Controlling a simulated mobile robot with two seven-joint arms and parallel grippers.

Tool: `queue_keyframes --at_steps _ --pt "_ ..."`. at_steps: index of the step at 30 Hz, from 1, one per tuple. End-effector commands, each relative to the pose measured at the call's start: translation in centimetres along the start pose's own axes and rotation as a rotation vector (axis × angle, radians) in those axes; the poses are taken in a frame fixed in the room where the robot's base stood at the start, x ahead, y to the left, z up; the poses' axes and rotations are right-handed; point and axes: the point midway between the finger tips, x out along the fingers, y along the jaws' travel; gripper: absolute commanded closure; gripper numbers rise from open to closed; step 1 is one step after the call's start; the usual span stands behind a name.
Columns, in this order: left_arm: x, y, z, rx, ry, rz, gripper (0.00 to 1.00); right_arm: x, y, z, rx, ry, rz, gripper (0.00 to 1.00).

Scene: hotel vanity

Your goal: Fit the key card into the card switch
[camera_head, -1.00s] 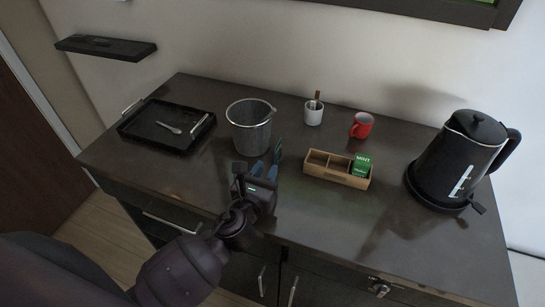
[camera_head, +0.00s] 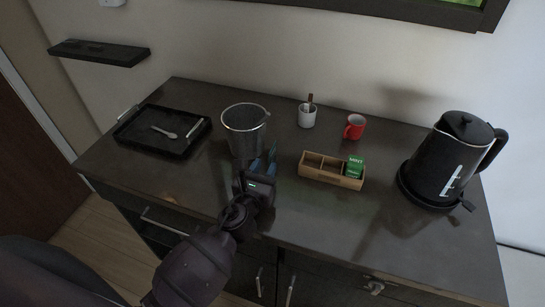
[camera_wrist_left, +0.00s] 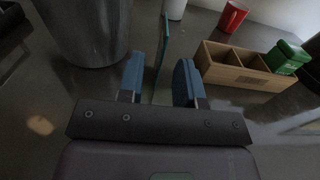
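The key card appears to be the thin blue-green piece (camera_head: 272,152) upright above the counter, just right of the ice bucket. In the left wrist view the card (camera_wrist_left: 163,45) shows nearly edge-on between my two blue fingers. My left gripper (camera_head: 263,168) is at the counter's front part, its fingers apart on either side of the card; I see a gap at the right finger. The left gripper (camera_wrist_left: 159,80) looks open. A white wall box (camera_head: 112,3), cut off at the top left, may be the card switch; its slot is not visible. My right gripper is out of view.
A metal ice bucket (camera_head: 244,135) stands close left of the card. A wooden box (camera_head: 318,177) with green packets is to the right, and a black kettle (camera_head: 440,165) farther right. A black tray (camera_head: 135,141) and wall shelf (camera_head: 95,52) are at left.

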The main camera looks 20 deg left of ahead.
Motion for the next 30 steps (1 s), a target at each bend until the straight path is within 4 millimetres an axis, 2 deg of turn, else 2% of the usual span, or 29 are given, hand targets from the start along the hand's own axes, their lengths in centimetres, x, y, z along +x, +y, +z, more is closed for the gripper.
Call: queue_keyframes --at_steps 8,17,26,30 --pt "2.0 -0.1 0.2 0.001 -0.002 0.0 0.67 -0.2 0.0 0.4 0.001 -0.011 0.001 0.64" --pt "5.7 -0.3 0.3 0.0 0.0 -0.001 0.67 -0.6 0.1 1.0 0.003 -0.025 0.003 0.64" --pt "6.1 -0.3 0.2 0.0 0.001 0.0 0.67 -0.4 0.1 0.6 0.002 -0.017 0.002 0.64" --pt "6.1 -0.3 0.2 0.001 0.001 0.0 0.86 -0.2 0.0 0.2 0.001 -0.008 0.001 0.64"
